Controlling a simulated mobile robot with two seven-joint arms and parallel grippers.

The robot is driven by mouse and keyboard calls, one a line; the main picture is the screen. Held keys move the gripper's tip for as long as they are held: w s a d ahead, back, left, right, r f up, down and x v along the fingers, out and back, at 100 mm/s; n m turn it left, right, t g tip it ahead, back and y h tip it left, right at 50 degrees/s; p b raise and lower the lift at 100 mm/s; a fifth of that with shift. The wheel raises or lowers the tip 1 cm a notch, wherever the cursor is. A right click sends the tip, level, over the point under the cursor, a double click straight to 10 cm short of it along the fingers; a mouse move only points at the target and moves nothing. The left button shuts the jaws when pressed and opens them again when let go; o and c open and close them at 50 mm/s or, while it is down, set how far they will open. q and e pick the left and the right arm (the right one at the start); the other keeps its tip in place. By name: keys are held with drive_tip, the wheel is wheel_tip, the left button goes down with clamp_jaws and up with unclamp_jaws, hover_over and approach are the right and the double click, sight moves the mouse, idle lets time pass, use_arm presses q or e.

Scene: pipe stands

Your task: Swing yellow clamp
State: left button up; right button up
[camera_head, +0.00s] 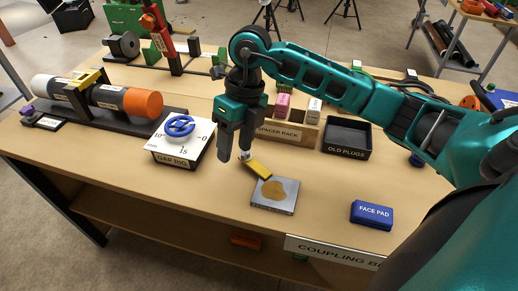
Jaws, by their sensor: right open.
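A yellow clamp (87,79) sits across the grey pipe (107,97) on the dark stand at the left of the bench. The pipe has a white end and an orange end (143,103). My right gripper (236,157) points down over the middle of the bench, well to the right of the clamp. Its jaws are open. A small yellow block (258,167) is close beside its right fingertip, by the grey plate; I cannot tell whether they touch. My left gripper is not in view.
A gap jig (181,153) with a blue ring stands between the pipe stand and my right gripper. A spacer rack (281,131), old plugs tray (347,137), grey plate (275,195) and blue face pad (372,214) are around it. The bench's front left is clear.

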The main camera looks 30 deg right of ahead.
sight(256, 166)
drive_tip(key=w+d+r+m+h, duration=0.1)
drive_tip(key=w+d+r+h, duration=0.15)
drive_tip(key=d, duration=0.35)
drive_tip(key=shift+t+h, duration=0.25)
drive_tip(key=shift+t, duration=0.05)
drive_tip(key=f, duration=1.3)
drive_tip(key=shift+s+f, duration=0.1)
drive_tip(key=shift+s, duration=0.25)
drive_tip(key=shift+c, duration=0.4)
clamp_jaws()
